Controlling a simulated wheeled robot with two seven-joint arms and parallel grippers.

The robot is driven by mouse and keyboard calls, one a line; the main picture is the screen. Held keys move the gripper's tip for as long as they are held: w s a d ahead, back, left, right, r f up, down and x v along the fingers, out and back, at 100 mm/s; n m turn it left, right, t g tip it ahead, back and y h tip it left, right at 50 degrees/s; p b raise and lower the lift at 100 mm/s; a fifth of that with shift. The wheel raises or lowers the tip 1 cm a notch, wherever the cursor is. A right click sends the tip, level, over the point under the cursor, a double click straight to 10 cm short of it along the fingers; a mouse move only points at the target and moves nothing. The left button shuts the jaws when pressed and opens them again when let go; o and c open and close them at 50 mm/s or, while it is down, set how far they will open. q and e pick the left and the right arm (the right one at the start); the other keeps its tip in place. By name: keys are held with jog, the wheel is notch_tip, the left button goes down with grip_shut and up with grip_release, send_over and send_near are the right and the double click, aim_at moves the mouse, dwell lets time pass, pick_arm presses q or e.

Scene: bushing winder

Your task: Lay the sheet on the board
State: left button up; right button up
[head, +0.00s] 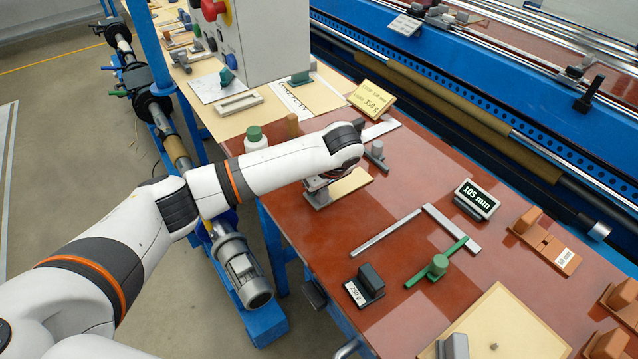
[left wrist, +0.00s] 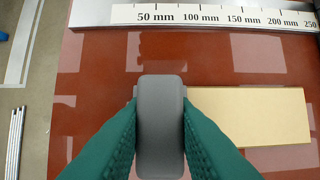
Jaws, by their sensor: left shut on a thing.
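My left gripper (head: 316,184) is shut on a grey block-like handle (left wrist: 160,125), its green fingers on either side in the left wrist view (left wrist: 160,140). A pale yellow sheet (left wrist: 250,115) extends to the right of the handle there; in the head view the sheet (head: 352,182) shows beside the gripper, over the red-brown table. Whether it touches the table, I cannot tell. The forearm partly hides the gripper in the head view. A pale board (head: 510,322) with a small peg lies at the front right of the table. My right gripper is not in view.
A ruler (left wrist: 190,15) lies beyond the sheet. A green-capped bottle (head: 255,138) and grey control box (head: 265,45) are at the back left.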

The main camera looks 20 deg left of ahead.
pick_arm(q)
jog(key=shift+f, duration=0.15)
jog(key=o, duration=1)
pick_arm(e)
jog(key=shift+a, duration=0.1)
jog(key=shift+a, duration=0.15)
pick_arm(q)
jog(key=shift+r, duration=0.25)
jog(key=v, duration=1.2)
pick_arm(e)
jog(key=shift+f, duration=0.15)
pick_arm(q)
jog(key=shift+f, duration=0.15)
